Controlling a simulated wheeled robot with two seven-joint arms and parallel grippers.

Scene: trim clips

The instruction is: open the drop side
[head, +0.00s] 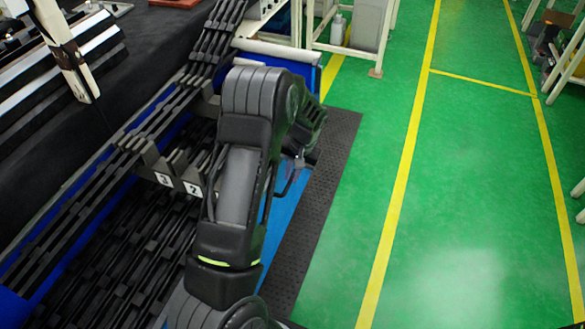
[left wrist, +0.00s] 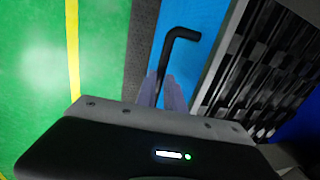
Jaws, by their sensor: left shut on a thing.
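A blue bin (head: 55,228) full of black trim clips (head: 130,255) lies at the left in the head view. A blue surface (head: 285,235) runs along its right side; I cannot tell whether it is the drop side's face. My left gripper (head: 296,160) is beyond that edge, partly hidden by my arm. In the left wrist view, my left gripper (left wrist: 166,88) is shut on a black bent rod (left wrist: 181,34). Its bent end sticks out past the fingertips, over the blue surface. The clips and a grey rim (left wrist: 222,55) show to its right. My right gripper is not in view.
Tags numbered 3 (head: 163,179) and 2 (head: 193,188) hang on grey dividers. A dark ribbed mat (head: 325,190) lies beside the blue surface. Green floor with yellow lines is free at the right. White-framed stands (head: 345,40) are at the back.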

